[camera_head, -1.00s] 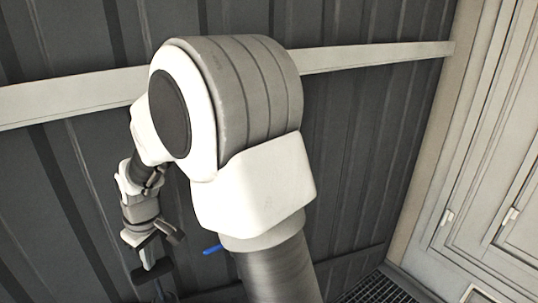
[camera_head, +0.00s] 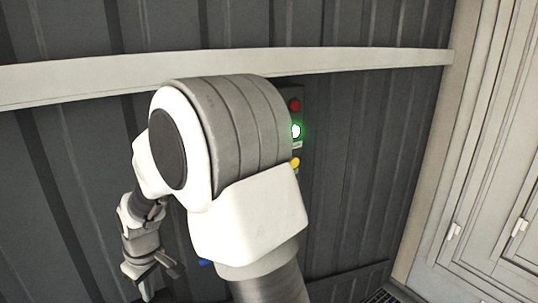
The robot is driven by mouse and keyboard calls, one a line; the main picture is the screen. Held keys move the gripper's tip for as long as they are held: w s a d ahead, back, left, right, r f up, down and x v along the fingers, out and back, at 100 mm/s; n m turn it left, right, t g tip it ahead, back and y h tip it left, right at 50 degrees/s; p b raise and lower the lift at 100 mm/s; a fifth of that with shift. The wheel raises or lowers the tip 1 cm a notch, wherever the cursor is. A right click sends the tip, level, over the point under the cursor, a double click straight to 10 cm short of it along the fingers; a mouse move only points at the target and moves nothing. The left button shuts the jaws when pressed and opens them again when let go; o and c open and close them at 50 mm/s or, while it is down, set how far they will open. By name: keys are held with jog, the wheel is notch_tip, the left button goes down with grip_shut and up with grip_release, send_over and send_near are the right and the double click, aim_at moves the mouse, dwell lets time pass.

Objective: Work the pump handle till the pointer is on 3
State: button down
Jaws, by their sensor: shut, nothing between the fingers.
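My gripper (camera_head: 152,278) is at the lower left, pointing down in front of the dark wall, shut and with nothing seen in it. Its lower end is near the picture's bottom edge. A small blue piece (camera_head: 204,262) shows just right of my gripper, mostly hidden behind my arm. I cannot tell whether it is part of the pump handle. No gauge, pointer or number 3 shows. My large white and grey arm covers the middle of the view.
A dark panel (camera_head: 297,92) on the ribbed wall has a red light, a lit green light (camera_head: 296,131) and a yellow one, partly behind my arm. A pale rail (camera_head: 380,59) crosses the wall. Pale doors (camera_head: 485,200) stand at right. A floor grating (camera_head: 380,297) shows at bottom right.

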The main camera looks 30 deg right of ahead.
jog(key=w+a+p+v, duration=0.1)
jog(key=w+p+v, duration=0.1)
jog(key=p+v, duration=0.6)
jog(key=shift+a+v, duration=0.2)
jog(key=shift+v, duration=1.85)
jog(key=s+d+r+m+t, duration=0.1)
jog(key=s+d+r+m, duration=0.1)
jog(key=s, duration=0.5)
jog(key=s+d+r+m+t, duration=0.1)
jog(key=s+d+r+m, duration=0.1)
jog(key=s+d+r, duration=0.2)
jog(key=s+d+r+m+t+h, duration=0.1)
jog(key=s+d+r+m, duration=0.1)
jog(key=s+r, duration=0.5)
jog(key=s+d, duration=0.1)
jog(key=s, duration=0.3)
jog(key=shift+d+r+t, duration=0.25)
jog(key=shift+r+t, duration=0.05)
